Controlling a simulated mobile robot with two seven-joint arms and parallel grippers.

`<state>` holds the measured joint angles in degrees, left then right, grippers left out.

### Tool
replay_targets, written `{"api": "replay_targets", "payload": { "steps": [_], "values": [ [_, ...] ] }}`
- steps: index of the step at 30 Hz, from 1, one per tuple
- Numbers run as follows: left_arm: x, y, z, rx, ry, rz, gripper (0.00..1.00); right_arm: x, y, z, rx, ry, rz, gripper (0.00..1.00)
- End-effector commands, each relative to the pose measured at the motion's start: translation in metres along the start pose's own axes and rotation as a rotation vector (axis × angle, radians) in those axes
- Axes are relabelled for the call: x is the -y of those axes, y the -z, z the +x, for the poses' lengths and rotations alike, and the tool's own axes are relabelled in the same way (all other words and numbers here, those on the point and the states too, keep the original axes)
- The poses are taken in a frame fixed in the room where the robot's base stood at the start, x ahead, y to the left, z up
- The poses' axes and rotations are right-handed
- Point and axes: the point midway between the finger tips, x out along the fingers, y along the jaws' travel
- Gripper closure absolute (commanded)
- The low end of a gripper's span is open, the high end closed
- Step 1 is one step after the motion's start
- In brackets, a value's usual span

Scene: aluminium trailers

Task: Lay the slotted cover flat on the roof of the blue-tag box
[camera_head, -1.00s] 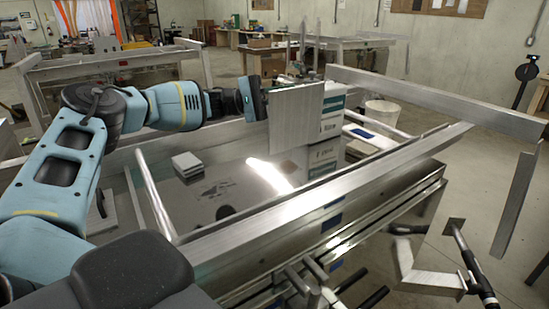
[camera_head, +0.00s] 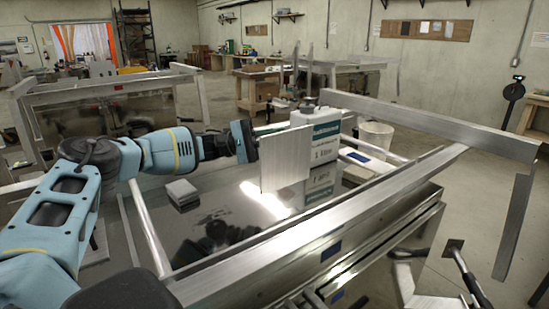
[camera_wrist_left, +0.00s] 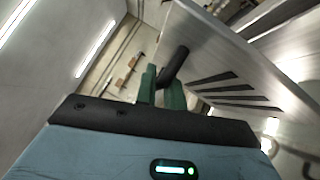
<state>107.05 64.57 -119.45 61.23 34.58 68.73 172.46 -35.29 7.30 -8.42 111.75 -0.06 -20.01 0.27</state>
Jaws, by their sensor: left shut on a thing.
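The slotted cover (camera_head: 286,160) is a thin grey metal plate. It hangs upright from my left gripper (camera_head: 250,140), whose jaws are shut on it. The left wrist view shows green fingers (camera_wrist_left: 162,88) on a dark handle (camera_wrist_left: 174,64) at the plate, with several dark slots in its face (camera_wrist_left: 225,50). The cover is in front of a white container with a teal label, above the shiny trailer surface. Blue patches show on the near trailer side (camera_head: 331,250) and right of the container (camera_head: 358,157); I cannot tell which marks the box. My right gripper is not in view.
The white container (camera_head: 328,148) stands just behind the cover. A small stack of grey blocks (camera_head: 181,192) lies left on the shiny surface. Metal rails (camera_head: 330,220) edge the trailer. A white bucket (camera_head: 376,134) stands beyond. The shiny surface left of the cover is mostly clear.

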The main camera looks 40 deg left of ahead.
Motion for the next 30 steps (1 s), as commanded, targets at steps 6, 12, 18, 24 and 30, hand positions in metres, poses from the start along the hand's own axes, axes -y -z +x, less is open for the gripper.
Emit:
{"api": "replay_targets", "payload": {
  "steps": [6,12,18,24,30],
  "values": [
    [0.015,0.004,-0.004,0.000,-0.002,0.000,1.00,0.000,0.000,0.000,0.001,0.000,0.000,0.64],
    [0.017,0.005,-0.004,0.001,-0.001,0.002,1.00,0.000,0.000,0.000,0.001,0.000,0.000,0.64],
    [0.024,0.006,-0.006,-0.001,-0.001,-0.001,1.00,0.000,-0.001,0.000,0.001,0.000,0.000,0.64],
    [0.041,0.011,-0.010,0.000,0.000,-0.001,1.00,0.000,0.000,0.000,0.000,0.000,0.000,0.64],
    [0.050,0.013,-0.012,0.000,-0.002,0.001,1.00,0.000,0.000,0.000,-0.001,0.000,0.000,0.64]
  ]
}}
